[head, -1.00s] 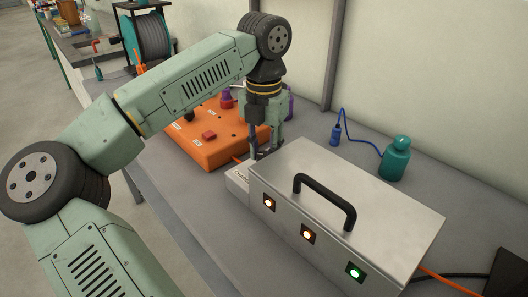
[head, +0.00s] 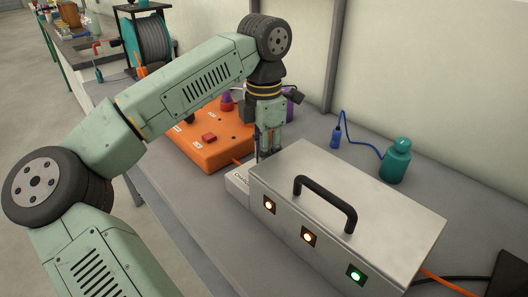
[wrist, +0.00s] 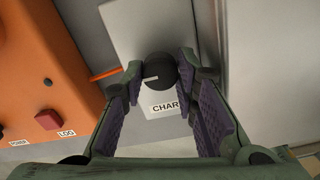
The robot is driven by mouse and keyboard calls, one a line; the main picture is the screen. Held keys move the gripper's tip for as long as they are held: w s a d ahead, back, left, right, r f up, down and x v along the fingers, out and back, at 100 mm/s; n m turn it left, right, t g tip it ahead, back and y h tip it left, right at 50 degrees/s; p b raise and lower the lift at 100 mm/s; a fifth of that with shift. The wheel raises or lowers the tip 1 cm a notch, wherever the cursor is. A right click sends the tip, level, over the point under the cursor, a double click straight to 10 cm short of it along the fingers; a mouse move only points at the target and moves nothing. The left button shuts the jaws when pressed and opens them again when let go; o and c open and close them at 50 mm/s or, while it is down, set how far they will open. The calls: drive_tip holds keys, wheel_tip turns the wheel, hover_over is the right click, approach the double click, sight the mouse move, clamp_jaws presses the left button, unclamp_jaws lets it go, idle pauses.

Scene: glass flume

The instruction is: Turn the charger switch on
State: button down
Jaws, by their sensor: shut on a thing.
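The charger switch is a black round knob (wrist: 160,72) with a white pointer line. It sits on a pale box (wrist: 136,30) whose label reads "CHAR", partly cut off. In the wrist view the pointer line lies nearly level, toward the left. My gripper (wrist: 160,66) is shut on the knob, with a purple-padded finger on each side. In the head view my gripper (head: 265,154) points down at the pale labelled box (head: 238,182), left of the big metal case. The knob is hidden there.
A metal case (head: 390,205) with a black handle (head: 325,203) and lit lamps stands close right of my gripper. An orange box (head: 205,155) with a red button (head: 209,138) lies to the left. A teal bottle (head: 396,160) stands near the wall.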

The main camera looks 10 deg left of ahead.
idle(0.4)
drive_tip(key=c, duration=1.5)
unclamp_jaws()
drive_tip(key=shift+c, duration=0.2)
drive_tip(key=shift+o, duration=1.3)
